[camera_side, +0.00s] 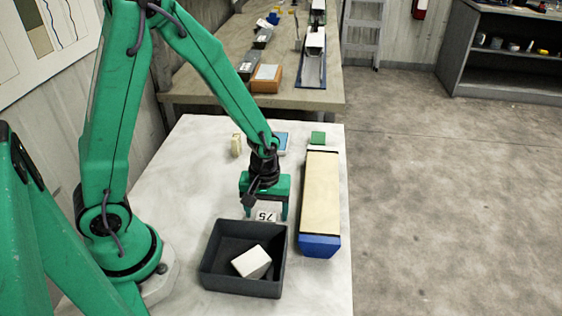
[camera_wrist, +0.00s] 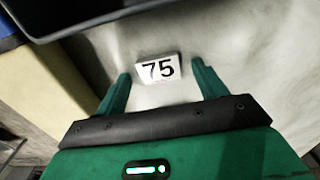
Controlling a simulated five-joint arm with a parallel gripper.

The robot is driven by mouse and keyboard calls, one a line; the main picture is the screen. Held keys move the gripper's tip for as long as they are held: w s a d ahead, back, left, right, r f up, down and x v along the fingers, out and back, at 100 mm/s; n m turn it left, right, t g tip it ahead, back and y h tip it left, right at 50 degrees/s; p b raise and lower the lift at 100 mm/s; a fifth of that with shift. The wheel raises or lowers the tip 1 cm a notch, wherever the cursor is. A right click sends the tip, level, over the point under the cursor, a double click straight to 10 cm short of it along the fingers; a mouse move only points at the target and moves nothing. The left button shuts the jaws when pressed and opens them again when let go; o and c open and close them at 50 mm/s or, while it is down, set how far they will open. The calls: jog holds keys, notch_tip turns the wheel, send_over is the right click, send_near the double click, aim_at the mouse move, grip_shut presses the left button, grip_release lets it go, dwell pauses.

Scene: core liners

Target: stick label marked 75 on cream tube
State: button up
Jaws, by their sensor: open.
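The label marked 75 (camera_side: 265,216) is a small white piece with black digits on the pale tabletop, just behind the dark tray. In the wrist view the label (camera_wrist: 159,68) lies just beyond the fingertips, about midway between them. My gripper (camera_side: 263,214) is open and empty above the table, fingers pointing down. It also shows in the wrist view (camera_wrist: 162,78), with a finger to each side of the label. The cream tube (camera_side: 321,190) lies lengthwise to the right of my gripper, with a blue end piece nearest the camera. Part of it shows at left in the wrist view (camera_wrist: 48,72).
A dark open tray (camera_side: 211,263) holding a white block (camera_side: 252,262) stands in front of the label. A green block (camera_side: 318,138), a blue item (camera_side: 282,141) and a small cream piece (camera_side: 236,145) are farther back.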

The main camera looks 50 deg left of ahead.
aim_at(271, 213)
jog(key=shift+c, duration=0.2)
jog(key=c, duration=0.9)
jog(key=shift+c, duration=0.2)
jog(key=shift+r, duration=0.15)
jog(key=shift+r, duration=2.85)
jog(key=shift+w+d+r+m, duration=0.15)
jog(key=shift+w+r+m, duration=0.05)
jog(key=shift+w+m, duration=0.4)
jog(key=w+d+r+m, duration=0.1)
jog(key=w+m, duration=0.2)
jog(key=m, duration=0.1)
jog(key=w+d+r+m, duration=0.1)
jog(key=w+r+m, duration=0.1)
jog(key=w+m, duration=0.2)
jog(key=w+d+r+m, duration=0.1)
jog(key=w+r+m, duration=0.1)
jog(key=w+m, duration=0.2)
jog(key=shift+w+d+r+m, duration=0.1)
jog(key=shift+d+m, duration=0.05)
jog(key=shift+m, duration=0.35)
jog(key=shift+w+d+r+m, duration=0.1)
jog(key=shift+m, duration=0.4)
jog(key=shift+w+d+r+m, duration=0.25)
jog(key=shift+w+m, duration=0.2)
jog(key=shift+m, duration=0.25)
jog(key=shift+w+d+r+m, duration=0.1)
jog(key=shift+w+r+m, duration=0.3)
jog(key=shift+m, duration=0.3)
